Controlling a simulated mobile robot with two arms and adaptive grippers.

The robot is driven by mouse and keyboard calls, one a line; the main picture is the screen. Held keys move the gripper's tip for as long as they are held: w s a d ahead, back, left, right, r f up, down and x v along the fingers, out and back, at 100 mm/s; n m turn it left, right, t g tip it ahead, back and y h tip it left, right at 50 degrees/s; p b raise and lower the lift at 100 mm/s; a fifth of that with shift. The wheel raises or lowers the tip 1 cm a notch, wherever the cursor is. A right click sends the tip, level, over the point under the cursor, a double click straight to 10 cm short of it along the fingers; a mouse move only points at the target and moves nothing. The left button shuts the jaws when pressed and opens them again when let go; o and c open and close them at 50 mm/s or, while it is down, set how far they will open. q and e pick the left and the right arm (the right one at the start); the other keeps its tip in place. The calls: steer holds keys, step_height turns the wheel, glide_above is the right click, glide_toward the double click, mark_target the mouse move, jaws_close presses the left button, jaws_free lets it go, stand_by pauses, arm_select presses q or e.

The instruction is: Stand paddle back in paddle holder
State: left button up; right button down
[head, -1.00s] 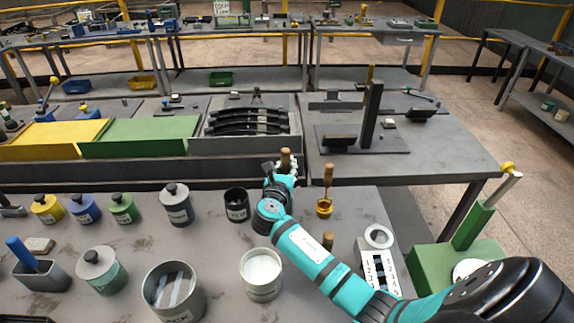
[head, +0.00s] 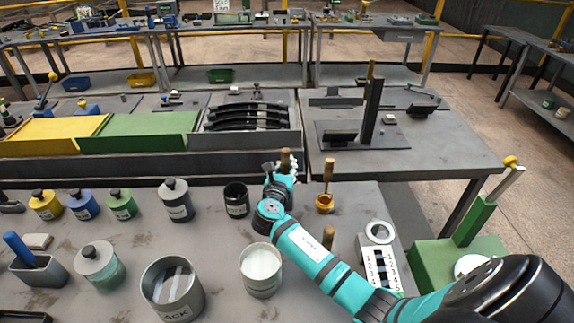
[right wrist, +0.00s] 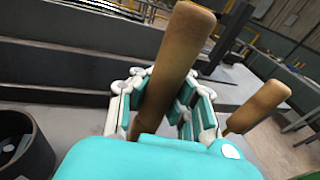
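The paddle shows as a brown wooden handle (right wrist: 178,55) between the fingers of my right gripper (right wrist: 160,115). The fingers lie close on both sides and look shut on it. The handle's top also shows in the head view (head: 285,157); its lower end is hidden. My right gripper (head: 284,170) is at the bench's far edge. A dark open cup (head: 236,201), likely the paddle holder, stands to its left, apart from it; its near wall shows in the right wrist view (right wrist: 22,150). My left gripper is not in view.
Right of the gripper, a second wooden handle (head: 329,175) stands in a small brass pot (head: 324,204). A white-filled can (head: 261,270) stands nearer. Lidded grey (head: 176,202), green, blue and yellow jars line the left. A raised rack edge lies beyond.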

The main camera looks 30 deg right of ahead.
mark_target(285, 156)
steer(key=shift+f+b, duration=0.45)
steer(key=shift+f, duration=0.25)
steer(key=c, duration=0.9)
jaws_free()
steer(key=shift+r, duration=0.1)
step_height(285, 156, up, 7)
steer(key=p, duration=0.8)
